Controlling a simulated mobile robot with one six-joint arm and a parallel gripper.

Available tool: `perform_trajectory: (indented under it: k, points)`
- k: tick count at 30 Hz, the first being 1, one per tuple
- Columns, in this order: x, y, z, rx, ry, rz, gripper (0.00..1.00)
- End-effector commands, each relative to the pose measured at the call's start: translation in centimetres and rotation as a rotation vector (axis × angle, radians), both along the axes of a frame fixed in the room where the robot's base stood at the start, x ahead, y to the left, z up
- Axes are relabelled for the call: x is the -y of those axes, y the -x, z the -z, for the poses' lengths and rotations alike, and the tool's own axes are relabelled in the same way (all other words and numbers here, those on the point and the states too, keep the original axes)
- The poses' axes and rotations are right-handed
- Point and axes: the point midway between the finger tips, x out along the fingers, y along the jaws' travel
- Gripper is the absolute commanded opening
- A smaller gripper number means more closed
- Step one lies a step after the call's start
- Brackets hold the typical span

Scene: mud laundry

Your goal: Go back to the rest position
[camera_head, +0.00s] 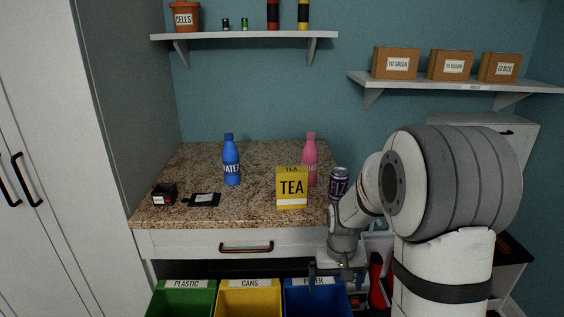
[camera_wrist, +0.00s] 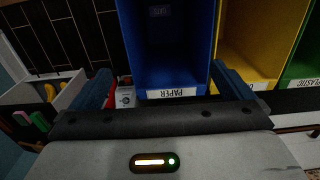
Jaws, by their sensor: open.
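My gripper (camera_head: 338,274) hangs low in the head view, at the right part of the blue PAPER bin (camera_head: 303,299), in front of the counter. In the wrist view my gripper (camera_wrist: 162,72) has its two dark blue fingers wide apart, with nothing between them. My arm reaches down from the right and hides part of the counter's right end.
On the granite counter (camera_head: 240,213) stand a blue bottle (camera_head: 231,165), a pink bottle (camera_head: 309,155), a yellow TEA box (camera_head: 291,190) and a purple can (camera_head: 339,184). Yellow (camera_head: 248,300) and green (camera_head: 183,300) bins stand left. A shelf (camera_head: 465,83) with boxes is behind my arm.

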Motion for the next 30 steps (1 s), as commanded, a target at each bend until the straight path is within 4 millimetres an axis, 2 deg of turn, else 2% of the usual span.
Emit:
perform_trajectory:
  k: [1, 6, 12, 15, 21, 28, 30]
  points:
    - [-0.1, 0.8, -2.0, 0.019, 0.001, -0.001, 1.0]
    - [-0.6, 4.9, -7.8, 0.071, 0.002, -0.006, 1.0]
    - [-1.0, 10.7, -13.1, 0.133, 0.004, -0.01, 1.0]
    - [-1.2, 13.4, -14.9, 0.162, 0.004, -0.012, 1.0]
    - [-1.4, 17.3, -16.6, 0.198, 0.003, -0.014, 1.0]
    - [-1.4, 18.4, -16.8, 0.207, 0.003, -0.014, 1.0]
    - [-1.4, 18.4, -16.8, 0.207, 0.003, -0.014, 0.96]
